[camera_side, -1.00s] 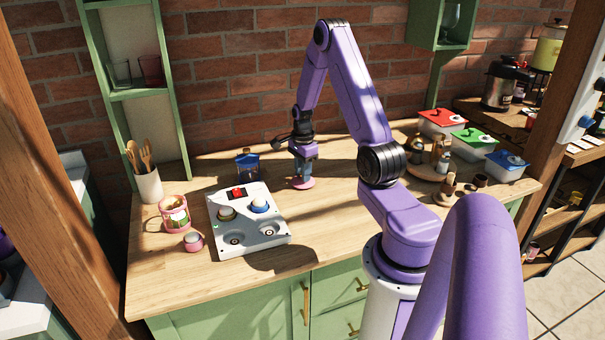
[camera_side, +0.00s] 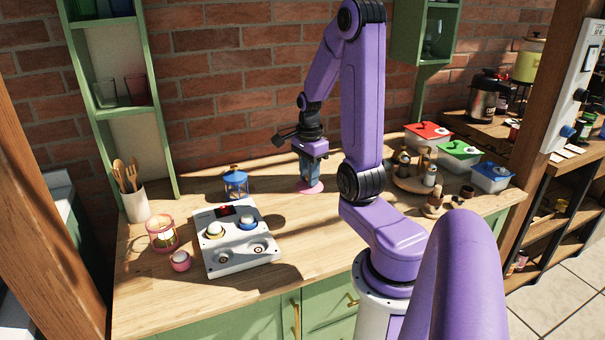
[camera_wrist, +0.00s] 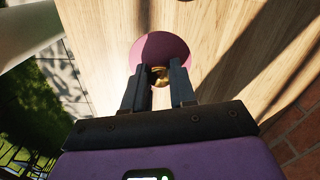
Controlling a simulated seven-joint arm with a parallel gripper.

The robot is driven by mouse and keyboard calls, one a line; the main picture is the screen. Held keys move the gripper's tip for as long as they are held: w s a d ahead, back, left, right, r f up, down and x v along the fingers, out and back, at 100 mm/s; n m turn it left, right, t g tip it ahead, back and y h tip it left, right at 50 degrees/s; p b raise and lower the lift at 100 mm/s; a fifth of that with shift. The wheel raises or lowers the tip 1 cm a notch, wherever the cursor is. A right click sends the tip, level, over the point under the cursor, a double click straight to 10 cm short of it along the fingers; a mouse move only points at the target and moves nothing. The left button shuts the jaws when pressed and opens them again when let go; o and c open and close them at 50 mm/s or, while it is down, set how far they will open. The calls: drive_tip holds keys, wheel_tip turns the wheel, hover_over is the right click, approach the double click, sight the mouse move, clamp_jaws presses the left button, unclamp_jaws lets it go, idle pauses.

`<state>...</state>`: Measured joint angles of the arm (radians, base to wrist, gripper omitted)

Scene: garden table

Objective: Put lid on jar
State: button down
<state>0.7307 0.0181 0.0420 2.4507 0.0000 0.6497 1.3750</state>
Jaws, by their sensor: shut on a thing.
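A pink round lid (camera_side: 309,187) with a gold knob (camera_wrist: 158,75) is held by my gripper (camera_side: 309,178), right of the middle of the counter. The wrist view shows the two dark fingers shut on the knob, with the pink disc below them. The lid seems just above the wood, but the gap is hard to judge. The pink-rimmed glass jar (camera_side: 162,235) stands open and upright at the left of the counter, well away from my gripper.
A white box with knobs (camera_side: 236,258) lies between the jar and my gripper. A blue lidded jar (camera_side: 235,184) stands behind it. A small pink pot (camera_side: 180,261), a utensil cup (camera_side: 136,205) and a wooden tray (camera_side: 410,183) are also there. The front centre is clear.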

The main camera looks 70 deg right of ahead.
drive_tip(key=shift+s+a+r, duration=0.35)
drive_tip(key=shift+s+a, duration=0.1)
drive_tip(key=shift+a, duration=0.15)
drive_tip(key=w+a+f+n, duration=0.2)
drive_tip(key=w+a+n, duration=0.4)
drive_tip(key=a+n, duration=0.5)
drive_tip(key=w+a+f+n, duration=0.3)
drive_tip(key=w+a+n, duration=0.3)
drive_tip(key=a+n, duration=0.6)
drive_tip(key=shift+w+n, duration=0.4)
drive_tip(key=shift+n, duration=0.3)
drive_tip(key=w+r+m, duration=0.1)
drive_tip(key=w+r, duration=0.3)
drive_tip(key=w, duration=0.6)
drive_tip(key=w+r+m, duration=0.1)
drive_tip(key=w+r, duration=0.4)
drive_tip(key=w, duration=0.6)
drive_tip(key=shift+s+d+f, duration=0.1)
drive_tip(key=shift+f, duration=1.7)
drive_tip(key=shift+d+f, duration=0.1)
drive_tip(key=shift+f, duration=1.65)
drive_tip(key=shift+f, duration=0.9)
